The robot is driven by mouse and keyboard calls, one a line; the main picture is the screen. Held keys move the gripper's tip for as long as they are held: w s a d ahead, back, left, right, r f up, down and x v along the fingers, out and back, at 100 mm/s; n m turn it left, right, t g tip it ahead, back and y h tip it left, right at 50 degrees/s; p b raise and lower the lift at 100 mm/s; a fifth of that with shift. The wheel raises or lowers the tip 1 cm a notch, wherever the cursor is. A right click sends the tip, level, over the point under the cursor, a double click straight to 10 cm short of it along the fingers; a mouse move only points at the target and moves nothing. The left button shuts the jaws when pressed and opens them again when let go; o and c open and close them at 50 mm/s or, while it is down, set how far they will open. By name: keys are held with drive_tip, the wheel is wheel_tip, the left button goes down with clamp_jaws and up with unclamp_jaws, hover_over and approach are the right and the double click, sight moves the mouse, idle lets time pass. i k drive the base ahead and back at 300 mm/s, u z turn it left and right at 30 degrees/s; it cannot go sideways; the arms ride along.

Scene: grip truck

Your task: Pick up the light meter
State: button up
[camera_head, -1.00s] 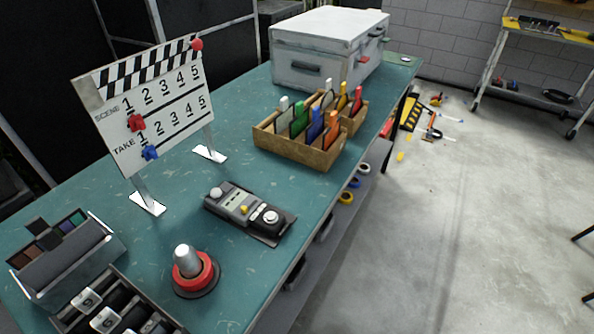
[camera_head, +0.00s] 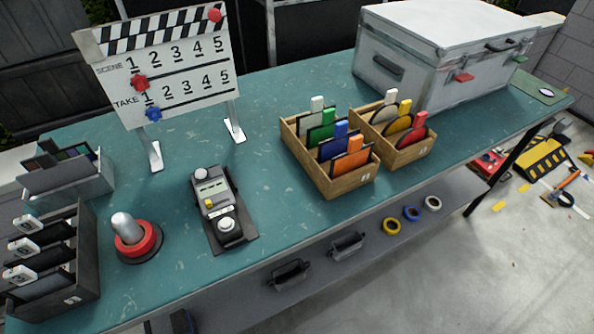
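The light meter (camera_head: 213,193) is a grey handheld device with a pale dome, a small display, a yellow button and a round dial. It appears to lie on a dark pad (camera_head: 236,246) on the teal workbench (camera_head: 262,205), near its front edge. No gripper or arm of mine shows in the head view, so I cannot see its state.
A red-ringed knob (camera_head: 146,243) stands left of the meter, beside a dark slotted rack (camera_head: 88,262). A clapperboard (camera_head: 180,98) stands behind. Wooden boxes (camera_head: 345,186) with coloured tags and a white case (camera_head: 405,80) are to the right. Bare bench lies between meter and boxes.

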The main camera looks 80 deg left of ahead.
sight(217, 188)
drive_tip(key=i, duration=1.55)
drive_tip(key=u, duration=3.1)
drive_tip(key=i, duration=0.25)
drive_tip(key=u, duration=1.05)
drive_tip(key=i, duration=0.85)
drive_tip(key=z, duration=0.45)
